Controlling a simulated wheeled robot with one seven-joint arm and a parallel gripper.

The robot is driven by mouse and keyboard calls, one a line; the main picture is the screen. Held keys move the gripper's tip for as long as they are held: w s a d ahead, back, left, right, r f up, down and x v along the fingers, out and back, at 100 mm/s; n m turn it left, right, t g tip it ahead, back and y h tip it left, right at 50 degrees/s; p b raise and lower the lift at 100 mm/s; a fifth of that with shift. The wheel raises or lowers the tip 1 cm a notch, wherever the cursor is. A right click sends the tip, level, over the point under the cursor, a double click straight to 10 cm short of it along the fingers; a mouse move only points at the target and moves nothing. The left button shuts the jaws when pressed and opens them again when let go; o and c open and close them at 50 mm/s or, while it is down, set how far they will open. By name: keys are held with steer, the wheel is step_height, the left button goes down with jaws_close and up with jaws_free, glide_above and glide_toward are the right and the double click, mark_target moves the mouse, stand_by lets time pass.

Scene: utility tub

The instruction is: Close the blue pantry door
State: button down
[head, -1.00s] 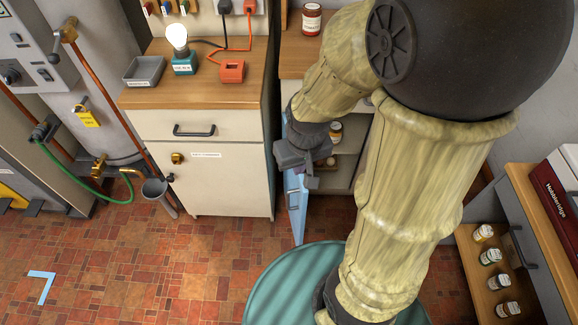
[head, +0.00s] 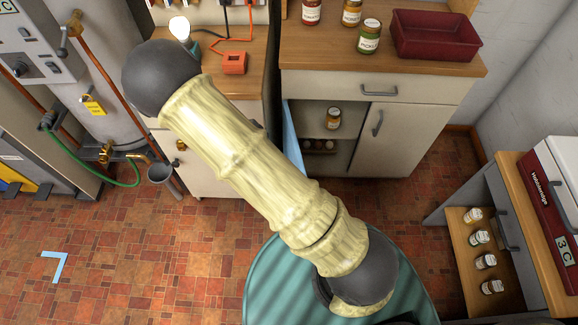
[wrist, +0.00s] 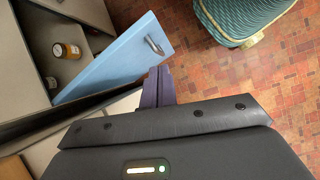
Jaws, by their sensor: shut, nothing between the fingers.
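The blue pantry door (head: 293,138) stands open, sticking out from the front of the right-hand cabinet. My arm hides much of it in the head view. In the wrist view the blue door (wrist: 115,60) slants across the upper left, with a grey bar handle (wrist: 155,45) near its free end. My gripper (wrist: 158,72) is shut and empty, close beside the door near that end. I cannot tell whether it touches. My gripper is hidden behind my arm in the head view.
A jar (head: 334,118) stands on a shelf inside the open cabinet. A white cabinet (head: 198,165) is to the left. A low unit with several jars on its shelf (head: 507,285) is at the right.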

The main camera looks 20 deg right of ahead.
steer(key=a+f+n+h, duration=0.1)
steer(key=w+a+f+n+h, duration=0.1)
steer(key=f+n, duration=0.1)
steer(key=w+a+f+n+t+h, duration=0.1)
steer(key=shift+a+f+n+h, duration=0.1)
steer(key=shift+f+n+h, duration=0.2)
steer(key=shift+n, duration=0.1)
steer(key=d+r+x, duration=0.2)
steer(key=x, duration=1.1)
steer(key=shift+p, duration=0.45)
